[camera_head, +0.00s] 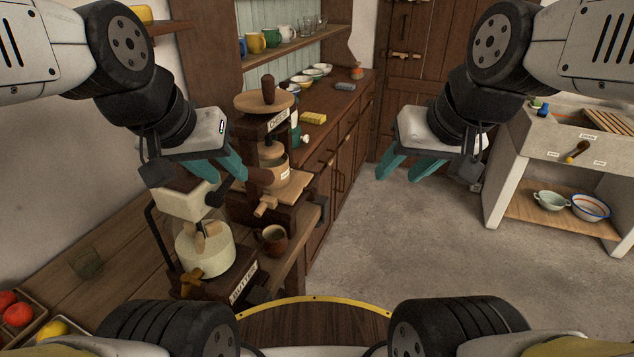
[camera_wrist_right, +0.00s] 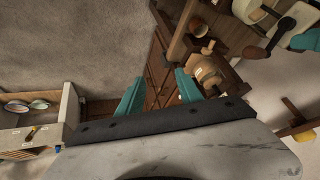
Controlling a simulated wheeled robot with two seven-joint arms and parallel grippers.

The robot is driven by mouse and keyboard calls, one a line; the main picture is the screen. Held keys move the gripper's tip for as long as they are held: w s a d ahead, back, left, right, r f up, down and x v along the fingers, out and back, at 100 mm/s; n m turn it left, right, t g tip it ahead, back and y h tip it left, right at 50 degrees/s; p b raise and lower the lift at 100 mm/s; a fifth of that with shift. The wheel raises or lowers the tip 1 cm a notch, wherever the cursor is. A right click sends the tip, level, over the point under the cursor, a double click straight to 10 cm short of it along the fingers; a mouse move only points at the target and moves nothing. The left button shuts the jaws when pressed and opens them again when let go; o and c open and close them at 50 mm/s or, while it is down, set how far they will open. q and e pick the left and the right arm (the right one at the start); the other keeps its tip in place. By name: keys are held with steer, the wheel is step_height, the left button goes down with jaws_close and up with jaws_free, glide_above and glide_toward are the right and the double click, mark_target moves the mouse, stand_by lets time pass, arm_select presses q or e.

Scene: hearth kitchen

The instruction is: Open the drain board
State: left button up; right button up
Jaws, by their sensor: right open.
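A slatted wooden board (camera_head: 610,121), which looks like the drain board, lies on top of the pale stone sink unit (camera_head: 555,140) at the right of the head view. The unit's front carries small labels and a wooden-handled fitting (camera_head: 577,152). In the right wrist view the sink unit (camera_wrist_right: 68,112) is at the lower left, with slats (camera_wrist_right: 22,154) showing. My right gripper (camera_head: 405,172) is open and empty in mid-air, left of the sink unit and well apart from it. My left gripper (camera_head: 222,172) is open near the wooden presses, with nothing seen between its fingers.
A cheese press (camera_head: 268,118) and a butter churn (camera_head: 205,250) stand on the left worktop, close to my left gripper. A brown mug (camera_head: 272,239) is beside them. Bowls (camera_head: 590,207) sit on the sink unit's lower shelf. The stone floor (camera_head: 400,240) in the middle is clear.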

steer(key=w+a+f+m+g+y, duration=0.35)
steer(key=w+f+m, duration=0.25)
steer(key=w, duration=0.2)
steer(key=w+a+f+m+g+y, duration=0.35)
steer(key=w+f+m+y, duration=0.2)
steer(key=w+f, duration=0.2)
steer(key=w+d+f+m+t+y, duration=0.2)
steer(key=w+f+m+t+y, duration=0.3)
steer(key=w+f+m, duration=0.75)
steer(key=a+n+y, duration=0.1)
steer(key=a, duration=0.6)
steer(key=shift+w+f+g, duration=0.2)
steer(key=shift+w+g, duration=0.2)
steer(key=shift+w, duration=0.05)
steer(key=shift+d, duration=0.1)
jaws_close()
stand_by(0.4)
